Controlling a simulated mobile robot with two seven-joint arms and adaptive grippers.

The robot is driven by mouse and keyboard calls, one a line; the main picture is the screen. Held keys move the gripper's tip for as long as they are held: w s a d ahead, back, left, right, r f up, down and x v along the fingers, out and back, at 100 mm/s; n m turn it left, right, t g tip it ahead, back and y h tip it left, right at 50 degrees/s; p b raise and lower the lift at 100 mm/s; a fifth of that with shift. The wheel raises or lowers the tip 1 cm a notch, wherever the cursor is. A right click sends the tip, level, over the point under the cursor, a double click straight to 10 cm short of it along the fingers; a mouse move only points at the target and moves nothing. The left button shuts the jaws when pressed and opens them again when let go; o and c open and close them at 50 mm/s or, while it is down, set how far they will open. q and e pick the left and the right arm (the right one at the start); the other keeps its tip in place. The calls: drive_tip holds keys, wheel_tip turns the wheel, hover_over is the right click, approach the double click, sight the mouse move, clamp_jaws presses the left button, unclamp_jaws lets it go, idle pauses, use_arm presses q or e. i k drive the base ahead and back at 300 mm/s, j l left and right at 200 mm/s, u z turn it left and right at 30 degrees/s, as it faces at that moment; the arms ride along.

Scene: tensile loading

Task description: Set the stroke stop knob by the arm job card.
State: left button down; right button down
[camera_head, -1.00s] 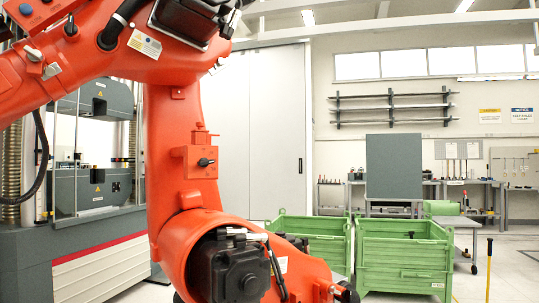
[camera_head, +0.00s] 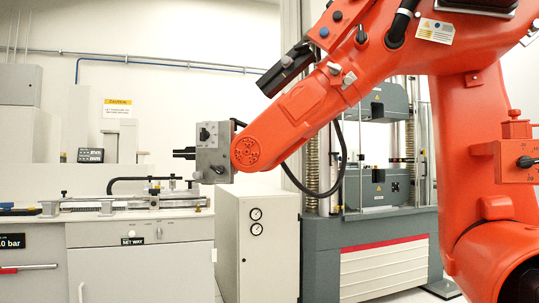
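A large orange robot arm (camera_head: 385,62) fills the right and reaches left with a grey tool head (camera_head: 214,150). Another dark knob (camera_head: 204,134) sits on the grey tool head. I cannot tell from the picture which is the stroke stop knob. A white card with a yellow patch (camera_head: 437,30) is on the upper arm; its text is unreadable. Neither of my grippers is in view.
A grey testing machine (camera_head: 370,235) stands behind the arm. A white cabinet with two gauges (camera_head: 258,250) stands to its left. A bench (camera_head: 140,235) labelled "SET WAY" carries a long metal fixture. A caution sign (camera_head: 117,108) hangs on the wall.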

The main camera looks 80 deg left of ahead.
sight(204, 135)
drive_tip(key=u, duration=1.85)
drive_tip(key=k+l+u, duration=0.1)
drive_tip(key=u, duration=0.3)
drive_tip(key=k+l+u, duration=0.15)
drive_tip(key=l+u, duration=0.25)
drive_tip(key=k+u, duration=0.1)
drive_tip(key=u, duration=0.25)
drive_tip(key=i+u, duration=0.1)
drive_tip(key=i, duration=0.4)
